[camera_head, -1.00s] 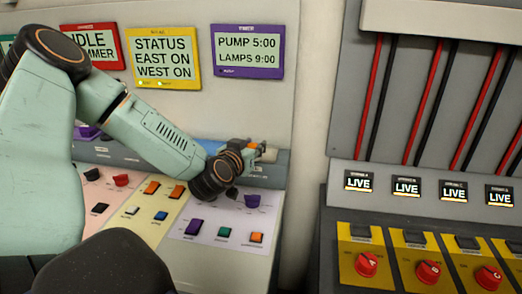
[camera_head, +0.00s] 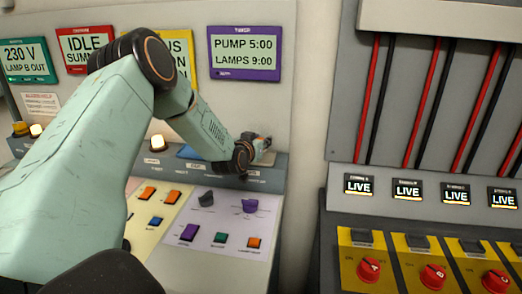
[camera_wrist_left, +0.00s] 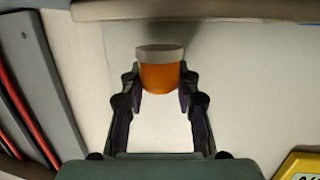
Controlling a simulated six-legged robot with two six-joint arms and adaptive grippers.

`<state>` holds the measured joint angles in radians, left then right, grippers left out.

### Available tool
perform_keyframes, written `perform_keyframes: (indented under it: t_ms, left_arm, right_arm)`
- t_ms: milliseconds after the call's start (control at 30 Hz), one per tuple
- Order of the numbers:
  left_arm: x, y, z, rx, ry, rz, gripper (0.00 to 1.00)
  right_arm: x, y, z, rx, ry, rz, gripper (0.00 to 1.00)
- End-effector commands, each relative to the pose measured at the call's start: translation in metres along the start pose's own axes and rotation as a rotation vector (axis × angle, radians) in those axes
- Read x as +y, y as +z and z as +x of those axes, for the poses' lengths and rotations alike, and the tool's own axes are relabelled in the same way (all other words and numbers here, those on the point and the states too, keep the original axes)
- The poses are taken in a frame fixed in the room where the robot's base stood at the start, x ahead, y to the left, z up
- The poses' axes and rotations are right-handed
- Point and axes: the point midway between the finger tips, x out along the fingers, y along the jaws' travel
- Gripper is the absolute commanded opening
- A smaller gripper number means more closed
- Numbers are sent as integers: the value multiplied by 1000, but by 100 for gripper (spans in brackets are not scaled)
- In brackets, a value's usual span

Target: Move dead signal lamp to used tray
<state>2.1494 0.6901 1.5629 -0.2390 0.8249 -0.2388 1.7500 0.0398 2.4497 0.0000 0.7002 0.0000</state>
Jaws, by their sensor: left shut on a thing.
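My left gripper (camera_wrist_left: 160,88) is shut on an orange lamp (camera_wrist_left: 160,78) with a pale grey base, which sits between the two fingertips in the left wrist view. The lamp's base points away from the palm. In the head view my left gripper (camera_head: 261,146) is small and partly hidden by its wrist, above the back ledge at the right end of the console. Lit lamps (camera_head: 157,143) (camera_head: 36,131) stand on the ledge, and a dim amber one (camera_head: 20,128) is at far left. I cannot make out a used tray for certain. My right gripper is not in view.
The console (camera_head: 225,225) carries coloured switches and knobs below the ledge. Display screens (camera_head: 244,52) hang behind. A grey cabinet with red knobs (camera_head: 433,276) stands at right.

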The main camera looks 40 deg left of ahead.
Motion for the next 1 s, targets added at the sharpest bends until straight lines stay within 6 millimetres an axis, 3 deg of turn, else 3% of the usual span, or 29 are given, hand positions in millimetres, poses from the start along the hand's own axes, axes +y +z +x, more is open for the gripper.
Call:
perform_keyframes:
  t_ms: [133,567,600,867,1000]
  left_arm:
    - [1,25,5,-3,2,6,0]
    - [0,30,10,0,1,2,0]
    - [-1,31,10,0,1,2,32]
    - [0,30,10,0,1,2,54]
    - [0,30,10,0,1,2,54]
  right_arm:
    - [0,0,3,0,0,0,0]
    - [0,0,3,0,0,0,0]
    - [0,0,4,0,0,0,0]
    - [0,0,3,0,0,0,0]
    - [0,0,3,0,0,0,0]
